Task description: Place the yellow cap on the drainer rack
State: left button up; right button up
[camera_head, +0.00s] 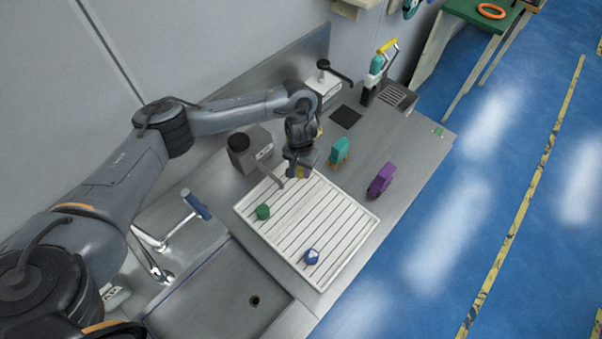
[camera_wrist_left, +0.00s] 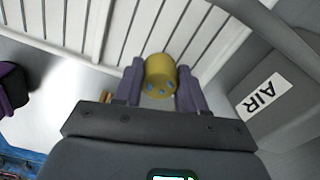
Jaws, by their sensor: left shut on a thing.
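The yellow cap (camera_wrist_left: 160,75) is held between the two purple-grey fingers of my left gripper (camera_wrist_left: 161,88), with several small blue spots on its near face. In the head view my left gripper (camera_head: 301,174) is over the far end of the white slatted drainer rack (camera_head: 335,216), and the cap is mostly hidden there. The rack's slats (camera_wrist_left: 105,25) show behind the cap in the left wrist view. I cannot tell whether the cap touches the rack. My right gripper is not in view.
A green cap (camera_head: 263,212) and a blue cap (camera_head: 312,256) sit on the rack. A grey AIR box (camera_head: 252,152) stands close beside it. Teal (camera_head: 339,151) and purple (camera_head: 381,180) objects stand at its far right side.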

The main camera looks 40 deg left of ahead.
pick_arm(q)
notch_tip(320, 180, down, 2)
jog(key=shift+f+b, duration=0.15)
jog(key=shift+b, duration=0.3)
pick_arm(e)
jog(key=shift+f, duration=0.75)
pick_arm(q)
jog(key=shift+f, duration=0.1)
jog(key=o, duration=1)
jog(key=shift+o, duration=0.2)
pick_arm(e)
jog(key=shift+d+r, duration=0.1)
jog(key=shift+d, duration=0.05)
